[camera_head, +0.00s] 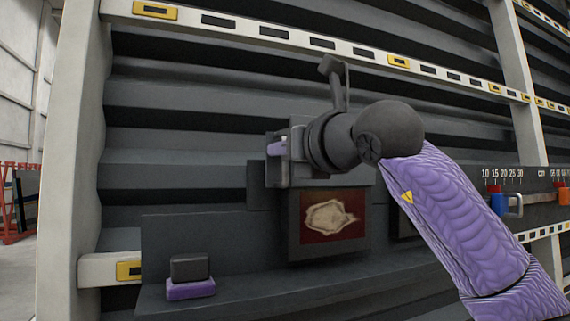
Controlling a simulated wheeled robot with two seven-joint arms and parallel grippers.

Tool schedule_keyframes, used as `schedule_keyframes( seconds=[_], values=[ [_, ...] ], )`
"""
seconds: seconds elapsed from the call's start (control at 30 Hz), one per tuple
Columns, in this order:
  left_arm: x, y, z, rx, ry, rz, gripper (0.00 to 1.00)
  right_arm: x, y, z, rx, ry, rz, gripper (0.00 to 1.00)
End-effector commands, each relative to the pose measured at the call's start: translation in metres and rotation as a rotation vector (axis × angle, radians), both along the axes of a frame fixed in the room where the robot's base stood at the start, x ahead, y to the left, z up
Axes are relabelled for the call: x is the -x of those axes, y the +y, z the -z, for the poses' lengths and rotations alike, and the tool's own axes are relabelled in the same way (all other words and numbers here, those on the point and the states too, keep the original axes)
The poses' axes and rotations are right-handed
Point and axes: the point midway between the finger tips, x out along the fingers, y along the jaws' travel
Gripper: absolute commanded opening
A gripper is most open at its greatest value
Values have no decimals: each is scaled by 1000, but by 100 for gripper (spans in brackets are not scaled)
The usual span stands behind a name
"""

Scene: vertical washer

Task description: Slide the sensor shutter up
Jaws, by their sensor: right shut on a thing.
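A dark grey box is mounted on the ridged wall, and its front has a dark red window (346,228) with a beige dirt-like patch (328,216) on it. My right gripper (280,151) is at the upper left of this box, above the window. It is shut on a part of the sensor shutter, which the gripper and wrist mostly hide. The red window below the gripper is uncovered. My right arm comes in from the lower right. My left gripper is not in view.
A grey and purple block (190,278) sits on the ledge at the lower left. A scale bar (503,181) with a blue slider (499,204) and an orange slider (564,192) is at the right. A slotted white rail (300,40) crosses above.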

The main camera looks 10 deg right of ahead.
Motion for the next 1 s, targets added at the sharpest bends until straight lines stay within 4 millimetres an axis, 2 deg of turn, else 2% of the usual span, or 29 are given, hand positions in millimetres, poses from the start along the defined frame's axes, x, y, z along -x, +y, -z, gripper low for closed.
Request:
schedule_keyframes(
  seconds=[0.03, 0.1, 0.43, 0.47, 0.6, 0.87, 1.0],
  values=[
    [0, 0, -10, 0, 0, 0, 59, 0, 0, -12, -2, -2, 0, 0],
    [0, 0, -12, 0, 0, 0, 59, 0, 0, -16, -2, -2, 0, 0],
    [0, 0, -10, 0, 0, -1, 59, 0, 0, -15, -1, -3, 0, 0],
    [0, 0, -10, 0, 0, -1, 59, 0, 0, -15, -1, -3, 0, 18],
    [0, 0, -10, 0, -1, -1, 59, 0, 0, -15, -1, -2, 0, 45],
    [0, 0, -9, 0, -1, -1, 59, 1, -1, -14, 0, -1, 0, 45],
    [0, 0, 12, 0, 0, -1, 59, 21, -9, -9, -1, -5, 1, 45]
  ],
)
